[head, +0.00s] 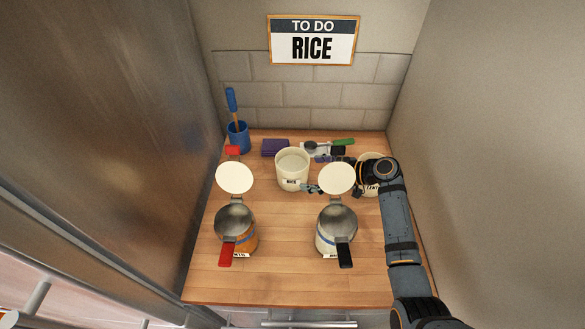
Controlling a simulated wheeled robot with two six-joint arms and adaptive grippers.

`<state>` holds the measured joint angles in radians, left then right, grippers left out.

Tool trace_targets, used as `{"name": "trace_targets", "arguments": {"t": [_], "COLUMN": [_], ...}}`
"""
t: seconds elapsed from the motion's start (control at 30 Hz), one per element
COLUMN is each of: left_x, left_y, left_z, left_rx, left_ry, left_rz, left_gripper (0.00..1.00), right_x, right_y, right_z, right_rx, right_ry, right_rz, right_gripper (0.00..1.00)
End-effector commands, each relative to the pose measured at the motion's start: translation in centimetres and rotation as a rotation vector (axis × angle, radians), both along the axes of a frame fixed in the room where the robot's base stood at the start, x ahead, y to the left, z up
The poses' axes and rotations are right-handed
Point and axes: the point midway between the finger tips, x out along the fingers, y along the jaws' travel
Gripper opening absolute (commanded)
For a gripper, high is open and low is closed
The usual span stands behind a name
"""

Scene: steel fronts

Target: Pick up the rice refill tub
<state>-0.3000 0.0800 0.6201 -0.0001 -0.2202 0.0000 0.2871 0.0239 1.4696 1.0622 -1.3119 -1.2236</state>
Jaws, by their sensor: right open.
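The rice refill tub (292,169) is a cream tub with a "RICE" label, upright on the wooden counter near its middle. It looks filled with pale contents. My right gripper (312,188) is open and empty, low at the tub's right side. Its fingertips are close to the tub's lower right edge; I cannot tell whether they touch it. My right wrist partly hides a second cream tub (371,189), whose label is only partly readable. My left gripper is not in view.
Two canisters with raised cream lids stand in front: one orange with a red handle (227,255), one pale with a black handle (345,256). Behind are a blue cup (238,138) with a brush, a purple block (275,147) and a green-handled tool (342,142).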

Motion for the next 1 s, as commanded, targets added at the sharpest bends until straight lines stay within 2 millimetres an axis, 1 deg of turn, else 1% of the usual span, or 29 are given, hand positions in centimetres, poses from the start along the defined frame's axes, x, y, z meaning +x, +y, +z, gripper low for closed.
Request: {"name": "trace_targets", "arguments": {"t": [0.17, 0.33, 0.4, 0.5, 0.73, 1.0], "left_x": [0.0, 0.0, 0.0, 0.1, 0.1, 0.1], "left_y": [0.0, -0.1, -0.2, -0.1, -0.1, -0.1], "left_z": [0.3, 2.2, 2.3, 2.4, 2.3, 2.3], "left_rx": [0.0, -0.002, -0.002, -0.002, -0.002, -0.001], "left_ry": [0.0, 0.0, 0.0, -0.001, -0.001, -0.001], "left_rz": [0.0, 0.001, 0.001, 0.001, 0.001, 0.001], "left_gripper": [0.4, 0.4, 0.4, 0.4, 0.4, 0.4], "right_x": [0.2, 1.3, 1.6, 2.0, 2.0, 2.0], "right_y": [0.5, 2.8, 3.6, 4.4, 4.5, 4.5], "right_z": [-0.1, -0.7, -1.5, -2.1, -2.3, -2.3], "right_rx": [0.001, 0.003, 0.002, 0.001, -0.001, -0.001], "right_ry": [0.0, 0.003, 0.003, 0.001, 0.0, 0.0], "right_rz": [0.001, 0.001, 0.0, 0.0, 0.0, 0.0], "right_gripper": [1.0, 1.0, 1.0, 1.0, 1.0, 0.63]}}
